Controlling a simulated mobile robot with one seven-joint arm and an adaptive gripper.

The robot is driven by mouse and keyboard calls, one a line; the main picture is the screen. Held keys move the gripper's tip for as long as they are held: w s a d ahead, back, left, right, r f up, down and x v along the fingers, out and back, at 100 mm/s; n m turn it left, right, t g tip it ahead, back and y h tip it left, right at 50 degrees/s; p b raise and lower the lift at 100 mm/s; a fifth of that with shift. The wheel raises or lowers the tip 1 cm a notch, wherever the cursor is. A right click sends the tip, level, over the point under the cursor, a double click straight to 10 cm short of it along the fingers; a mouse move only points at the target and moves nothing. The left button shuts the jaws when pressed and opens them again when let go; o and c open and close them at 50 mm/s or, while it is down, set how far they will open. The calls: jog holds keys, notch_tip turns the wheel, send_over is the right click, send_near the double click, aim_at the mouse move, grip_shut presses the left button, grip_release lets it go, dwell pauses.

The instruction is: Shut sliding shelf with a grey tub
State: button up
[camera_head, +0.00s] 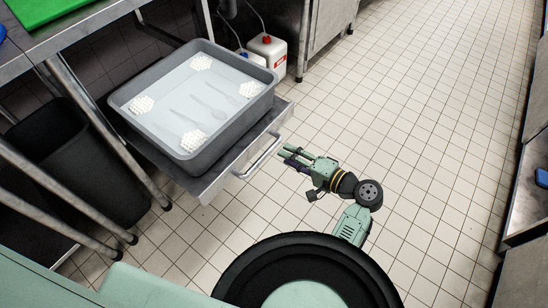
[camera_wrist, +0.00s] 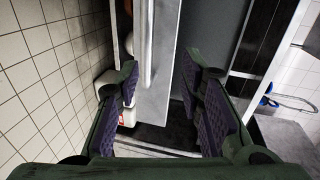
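The sliding shelf (camera_head: 212,186) is pulled out from under the metal counter, with a bar handle (camera_head: 262,159) along its front. The grey tub (camera_head: 238,126) sits on it, holding water, several white clusters and pale cutlery shapes. My gripper (camera_head: 289,154) is just to the right of the handle, apart from it, with its fingers toward the shelf. In the wrist view, my gripper's purple-padded fingers (camera_wrist: 163,88) are spread with nothing between the pads. The shelf's front panel (camera_wrist: 161,75) and handle (camera_wrist: 147,45) show beyond them.
White jugs with red and blue caps (camera_head: 267,52) stand on the floor behind the shelf. A black bin (camera_head: 85,160) and metal counter legs (camera_head: 110,140) are at the left. The tiled floor (camera_head: 400,100) to the right is clear. Another counter (camera_head: 525,200) lines the right edge.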

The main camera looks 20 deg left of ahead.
aim_at(266, 152)
jog(key=shift+m, duration=0.3)
jog(key=x, duration=0.3)
jog(key=s+f+x, duration=0.1)
jog(key=x, duration=0.2)
jog(key=p+x, duration=0.1)
jog(key=x, duration=0.1)
jog(key=shift+a+f, duration=0.4)
jog(key=shift+c, duration=0.6)
grip_shut()
